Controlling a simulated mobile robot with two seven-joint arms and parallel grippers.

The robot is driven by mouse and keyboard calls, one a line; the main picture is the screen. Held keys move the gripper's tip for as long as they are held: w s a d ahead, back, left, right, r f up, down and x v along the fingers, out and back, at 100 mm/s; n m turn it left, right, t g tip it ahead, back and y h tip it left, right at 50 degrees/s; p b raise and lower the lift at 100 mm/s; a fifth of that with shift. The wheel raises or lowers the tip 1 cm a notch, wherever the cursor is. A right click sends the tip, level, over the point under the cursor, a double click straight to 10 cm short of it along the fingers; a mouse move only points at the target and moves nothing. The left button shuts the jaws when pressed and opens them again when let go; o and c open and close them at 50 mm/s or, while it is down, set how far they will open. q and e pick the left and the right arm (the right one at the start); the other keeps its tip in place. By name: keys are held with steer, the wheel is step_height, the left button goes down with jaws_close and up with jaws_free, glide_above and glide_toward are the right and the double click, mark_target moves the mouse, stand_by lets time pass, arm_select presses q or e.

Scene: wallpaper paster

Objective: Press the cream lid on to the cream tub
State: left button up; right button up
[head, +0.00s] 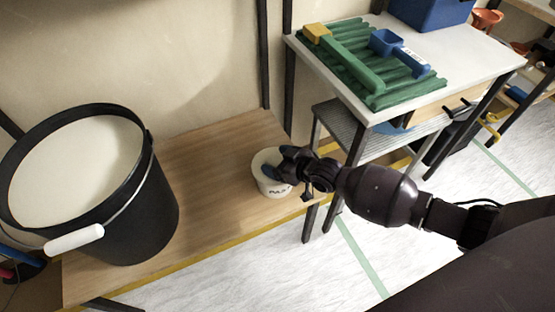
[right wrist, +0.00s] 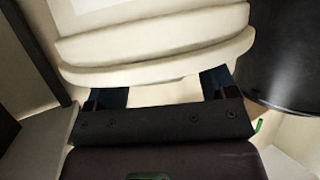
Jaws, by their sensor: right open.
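The small cream tub (head: 274,187) stands upright near the right end of the wooden bench, with dark lettering on its side. Its pale top (head: 265,160) shows partly behind my right gripper (head: 287,163), which is at the tub's upper right side. In the right wrist view, two stacked cream rims (right wrist: 155,45) lie just ahead of the open fingers (right wrist: 160,88). I cannot tell which rim is the cream lid, or whether it is seated. Nothing is clearly held between the fingers. My left gripper is out of view.
A large black bucket (head: 150,205) with pale contents and a white handle grip stands at the left of the wooden bench (head: 215,170). A white table (head: 455,60) at the right holds a green ridged mat, tools and a blue box. The bench between bucket and tub is clear.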

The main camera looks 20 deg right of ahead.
steer(key=v, duration=0.2)
steer(key=p+v, duration=0.1)
steer(key=v, duration=0.1)
steer(key=shift+s+d+r+p, duration=0.1)
steer(key=shift+d+r+p, duration=0.05)
steer(key=shift+r+p, duration=0.2)
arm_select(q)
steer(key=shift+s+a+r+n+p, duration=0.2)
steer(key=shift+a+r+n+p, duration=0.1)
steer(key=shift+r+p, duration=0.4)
arm_select(e)
steer(key=v, duration=0.6)
steer(key=shift+s, duration=0.25)
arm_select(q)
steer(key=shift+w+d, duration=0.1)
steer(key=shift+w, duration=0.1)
arm_select(e)
steer(key=shift+s+f, duration=0.1)
